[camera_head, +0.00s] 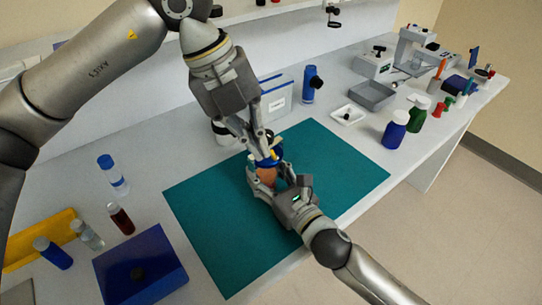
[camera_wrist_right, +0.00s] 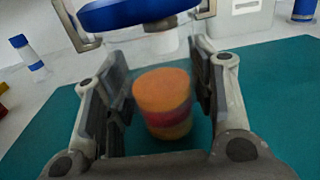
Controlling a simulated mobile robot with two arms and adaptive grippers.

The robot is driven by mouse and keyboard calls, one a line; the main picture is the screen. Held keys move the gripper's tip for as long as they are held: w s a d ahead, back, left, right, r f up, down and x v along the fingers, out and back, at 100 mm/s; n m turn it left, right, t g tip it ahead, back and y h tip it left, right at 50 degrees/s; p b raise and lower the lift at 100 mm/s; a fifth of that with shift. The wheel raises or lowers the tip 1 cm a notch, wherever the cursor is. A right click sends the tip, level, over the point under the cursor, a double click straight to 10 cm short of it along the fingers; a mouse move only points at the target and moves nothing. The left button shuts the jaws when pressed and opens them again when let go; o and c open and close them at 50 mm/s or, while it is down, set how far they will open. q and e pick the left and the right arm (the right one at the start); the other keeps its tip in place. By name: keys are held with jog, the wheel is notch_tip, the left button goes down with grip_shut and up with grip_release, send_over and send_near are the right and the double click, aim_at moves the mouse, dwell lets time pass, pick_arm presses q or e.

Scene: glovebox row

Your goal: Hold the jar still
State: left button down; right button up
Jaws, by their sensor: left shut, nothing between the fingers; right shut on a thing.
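The jar (camera_wrist_right: 163,105), with an orange top and red and yellow bands, stands between the fingers of my right gripper (camera_wrist_right: 160,100). It also shows as an orange patch in the head view (camera_head: 266,174). My right gripper (camera_head: 268,182) is shut on it, low over the teal mat (camera_head: 333,160). The grippers hide much of the jar.
A dark blue box (camera_head: 150,270), small bottles and a yellow rack (camera_head: 40,240) are at the left. Blue (camera_head: 396,130) and green (camera_head: 417,115) bottles and a grey tray (camera_head: 372,95) are at the right. The mat's right part is clear.

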aim_at(273, 155)
pick_arm(q)
jog(key=shift+r+m+g, duration=0.4)
jog(key=shift+r+m, duration=0.1)
jog(key=x, duration=0.3)
jog(key=w+x, duration=0.1)
jog(key=x, duration=0.2)
jog(key=w+x, duration=0.1)
jog(key=x, duration=0.2)
jog(key=shift+w+a+f, duration=0.1)
jog(key=shift+f, duration=0.15)
jog(key=shift+w+a+r, duration=0.15)
jog(key=shift+w+a, duration=0.05)
jog(key=shift+w, duration=0.55)
